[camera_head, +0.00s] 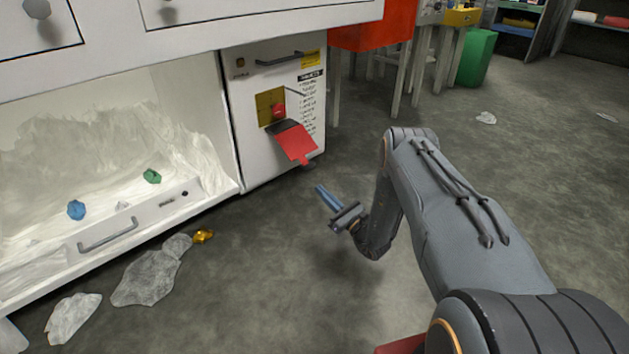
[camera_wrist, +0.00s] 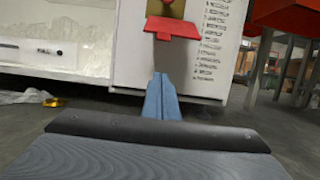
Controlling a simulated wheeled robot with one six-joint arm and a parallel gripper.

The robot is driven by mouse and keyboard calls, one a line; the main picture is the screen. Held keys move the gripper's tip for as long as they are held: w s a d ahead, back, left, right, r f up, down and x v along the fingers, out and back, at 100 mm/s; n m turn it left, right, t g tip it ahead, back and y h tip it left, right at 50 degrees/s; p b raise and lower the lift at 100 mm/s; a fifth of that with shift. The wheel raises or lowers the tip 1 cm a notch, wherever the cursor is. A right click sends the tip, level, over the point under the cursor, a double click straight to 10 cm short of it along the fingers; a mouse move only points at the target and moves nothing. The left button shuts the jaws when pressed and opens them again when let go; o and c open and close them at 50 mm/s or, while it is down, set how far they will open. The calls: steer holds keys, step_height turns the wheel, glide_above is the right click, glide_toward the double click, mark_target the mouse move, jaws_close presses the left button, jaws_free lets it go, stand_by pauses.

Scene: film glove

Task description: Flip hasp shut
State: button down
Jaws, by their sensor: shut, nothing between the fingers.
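The red hasp flap (camera_head: 296,144) hangs out and down from a brass plate (camera_head: 270,107) on the front of a white cabinet (camera_head: 253,160). A red knob or button (camera_head: 279,110) sits on the plate just above the flap. In the wrist view the red flap (camera_wrist: 172,27) sticks out near the top middle, above and beyond my fingers. My gripper (camera_head: 321,190) is in front of the cabinet, lower than the flap and to its right in the head view, apart from it. Its blue fingers (camera_wrist: 161,98) are shut together with nothing between them.
A white, powder-filled open bay (camera_head: 90,150) with a handled front panel (camera_head: 135,222) stands at the left. Crumpled pale sheets (camera_head: 150,275) and a small yellow lump (camera_head: 203,236) lie on the floor. Floor around my gripper is clear.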

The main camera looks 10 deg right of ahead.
steer(key=b+x, duration=0.5)
steer(key=x, duration=0.4)
steer(key=shift+s+d+r+b, duration=0.2)
steer(key=shift+s+r, duration=0.2)
steer(key=shift+r, duration=0.4)
steer(key=shift+s+d+r+b, duration=0.15)
steer(key=shift+s+r, duration=0.25)
steer(key=shift+r, duration=0.45)
steer(key=shift+d+r, duration=0.1)
steer(key=shift+d, duration=0.05)
